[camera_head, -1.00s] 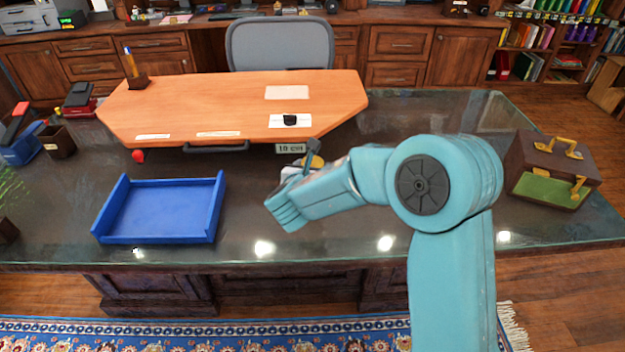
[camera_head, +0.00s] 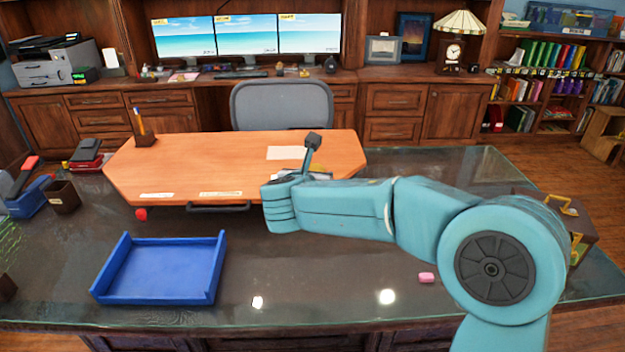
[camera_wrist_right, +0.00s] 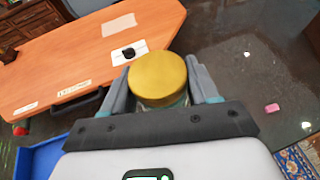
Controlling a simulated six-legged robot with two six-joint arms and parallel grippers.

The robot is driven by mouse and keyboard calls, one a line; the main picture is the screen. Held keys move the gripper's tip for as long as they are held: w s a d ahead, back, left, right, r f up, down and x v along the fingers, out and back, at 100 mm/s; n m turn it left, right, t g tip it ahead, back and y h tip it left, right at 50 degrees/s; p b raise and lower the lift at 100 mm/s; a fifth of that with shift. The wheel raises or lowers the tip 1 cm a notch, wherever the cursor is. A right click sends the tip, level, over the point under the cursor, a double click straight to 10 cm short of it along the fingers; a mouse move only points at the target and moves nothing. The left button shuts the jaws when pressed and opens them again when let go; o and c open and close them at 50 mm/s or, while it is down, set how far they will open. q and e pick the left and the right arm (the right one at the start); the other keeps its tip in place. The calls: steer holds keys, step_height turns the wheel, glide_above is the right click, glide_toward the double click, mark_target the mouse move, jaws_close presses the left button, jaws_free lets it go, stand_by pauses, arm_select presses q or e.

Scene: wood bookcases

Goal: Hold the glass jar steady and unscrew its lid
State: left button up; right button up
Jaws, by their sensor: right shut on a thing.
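The jar's round gold lid (camera_wrist_right: 158,77) fills the middle of the right wrist view. Only a little of the glass jar's body shows beneath it; the rest is hidden. My right gripper (camera_wrist_right: 161,84) has one grey finger on each side and is shut on the jar, just below the lid. In the head view my right arm reaches in from the right, over the dark glass-topped desk. Its wrist largely hides the gripper and jar there. My left gripper is not in view.
An orange board (camera_head: 225,165) lies across the far part of the desk. A blue tray (camera_head: 165,268) sits at front left. A pink block (camera_head: 427,277) lies at front right. A case with gold fittings (camera_head: 572,215) is partly behind my arm. The front middle is clear.

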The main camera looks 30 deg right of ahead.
steer(key=c, duration=0.8)
steer(key=s+a+f+n+t+y, duration=0.1)
steer(key=s+a+f+n+y, duration=0.1)
steer(key=s+a+f, duration=0.1)
steer(key=s+a+f+n+t+y+p, duration=0.1)
steer(key=s+a+f+n, duration=0.1)
steer(key=s+a+f, duration=0.2)
steer(key=s+a+f+n+t+y, duration=0.1)
steer(key=s+a+f+y, duration=0.1)
steer(key=a+f, duration=0.5)
steer(key=shift+s+a+n+t+y, duration=0.3)
steer(key=shift+s+a+n, duration=0.1)
steer(key=shift+s+a, duration=0.35)
steer(key=shift+y, duration=0.3)
steer(key=w+a, duration=0.1)
steer(key=a, duration=0.5)
steer(key=w+a+r, duration=0.1)
steer(key=a, duration=0.6)
steer(key=w+a+r, duration=0.1)
steer(key=w+a, duration=0.1)
steer(key=a, duration=0.4)
steer(key=shift+a, duration=0.2)
jaws_close()
